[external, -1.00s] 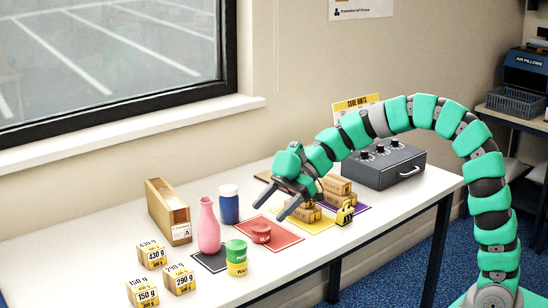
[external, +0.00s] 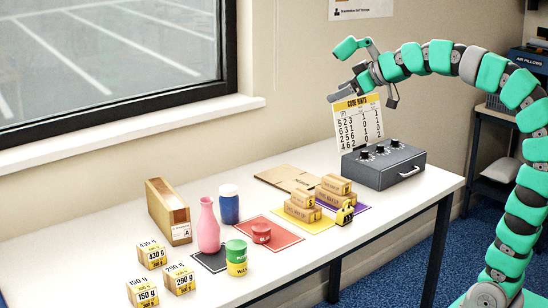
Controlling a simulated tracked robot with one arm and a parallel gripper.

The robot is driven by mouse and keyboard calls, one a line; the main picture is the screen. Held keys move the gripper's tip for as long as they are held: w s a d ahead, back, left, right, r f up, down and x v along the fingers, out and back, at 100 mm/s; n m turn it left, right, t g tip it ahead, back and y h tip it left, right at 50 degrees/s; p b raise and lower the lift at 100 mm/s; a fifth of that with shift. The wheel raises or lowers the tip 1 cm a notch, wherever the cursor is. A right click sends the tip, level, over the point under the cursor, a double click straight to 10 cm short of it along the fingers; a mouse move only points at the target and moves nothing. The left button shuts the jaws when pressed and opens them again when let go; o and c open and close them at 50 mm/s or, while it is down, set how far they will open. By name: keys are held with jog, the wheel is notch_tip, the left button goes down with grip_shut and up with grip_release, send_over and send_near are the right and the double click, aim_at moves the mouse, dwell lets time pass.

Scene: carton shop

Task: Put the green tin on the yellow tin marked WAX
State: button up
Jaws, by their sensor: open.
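The green tin (external: 236,250) stands upright on top of the yellow tin (external: 237,268), near the front of the table. The yellow tin's label reads WAX in part; the green one's label is too small to read surely. The two look aligned in a stack. My gripper (external: 362,92) is open and empty, raised high above the back right of the table, in front of the code hints sheet and well away from the tins.
A pink bottle (external: 208,226), a blue jar (external: 229,206) and a red tin (external: 261,233) stand close behind the stack. Marked weight boxes (external: 180,279) stand left.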

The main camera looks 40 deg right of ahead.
jog(key=s+d+r+m+t+h, duration=0.2)
jog(key=s+d+r, duration=0.1)
jog(key=r, duration=0.3)
jog(key=s+d+r+m+t+h, duration=0.2)
jog(key=s+d+r+m, duration=0.1)
jog(key=d+r, duration=0.2)
notch_tip(320, 180, up, 2)
jog(key=shift+s+r, duration=0.1)
jog(key=shift+s, duration=0.25)
